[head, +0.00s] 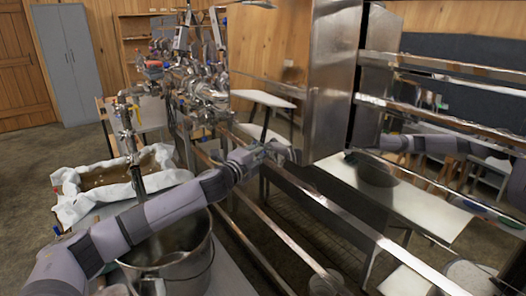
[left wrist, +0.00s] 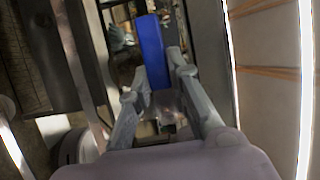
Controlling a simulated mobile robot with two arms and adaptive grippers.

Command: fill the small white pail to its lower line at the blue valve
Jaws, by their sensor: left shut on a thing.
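In the left wrist view, the blue valve handle (left wrist: 152,48) is a flat blue bar standing between the fingers of my left gripper (left wrist: 157,78). The gripper is shut on it. In the head view my left arm reaches across from the lower left, and the left gripper (head: 284,152) is at the side of the tall steel pan housing; the blue handle is hidden there. A pale round thing (left wrist: 72,148) shows at the lower left of the wrist view; it may be the small white pail, but its lines and fill level cannot be seen.
A large steel pot (head: 170,262) stands below my left arm. A cloth-lined trough (head: 75,205) is at the left. Steel rails (head: 262,262) run across the front, beside the tall steel housing (head: 330,80). Open floor shows at the far left.

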